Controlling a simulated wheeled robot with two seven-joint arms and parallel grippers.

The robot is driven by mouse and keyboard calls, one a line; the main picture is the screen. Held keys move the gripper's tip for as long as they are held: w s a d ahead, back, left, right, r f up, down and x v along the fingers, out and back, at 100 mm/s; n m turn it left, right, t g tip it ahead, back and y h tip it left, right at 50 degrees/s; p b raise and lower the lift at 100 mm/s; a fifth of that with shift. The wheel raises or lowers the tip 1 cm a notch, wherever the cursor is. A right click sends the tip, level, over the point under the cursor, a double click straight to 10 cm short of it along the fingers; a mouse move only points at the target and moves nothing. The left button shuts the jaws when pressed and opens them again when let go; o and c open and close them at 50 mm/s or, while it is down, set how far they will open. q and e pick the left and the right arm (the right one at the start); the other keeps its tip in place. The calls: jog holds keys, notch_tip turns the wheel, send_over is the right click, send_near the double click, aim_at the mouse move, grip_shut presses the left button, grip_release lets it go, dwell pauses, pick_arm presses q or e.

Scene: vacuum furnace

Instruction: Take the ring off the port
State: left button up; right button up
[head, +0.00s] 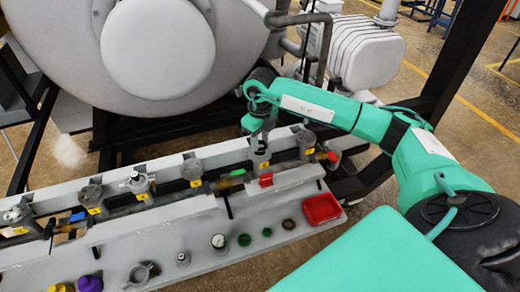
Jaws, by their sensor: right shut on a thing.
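My right gripper (261,146) points straight down at the top of a grey port (262,163) on the rail in front of the big vessel. It is shut on the ring at the port's top. The ring is mostly hidden by the fingers and too small to make out clearly. I cannot tell whether it still touches the port. My left gripper is not in view.
Other ports with yellow labels (192,171) line the rail on both sides. On the grey bench lie a red tray (322,209), green rings (244,240), a brown ring (289,224), a gauge (219,242) and a clamp (142,274). The round vessel (158,48) stands close behind.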

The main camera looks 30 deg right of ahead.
jog(key=shift+r+p, duration=0.75)
jog(key=shift+r, duration=1.1)
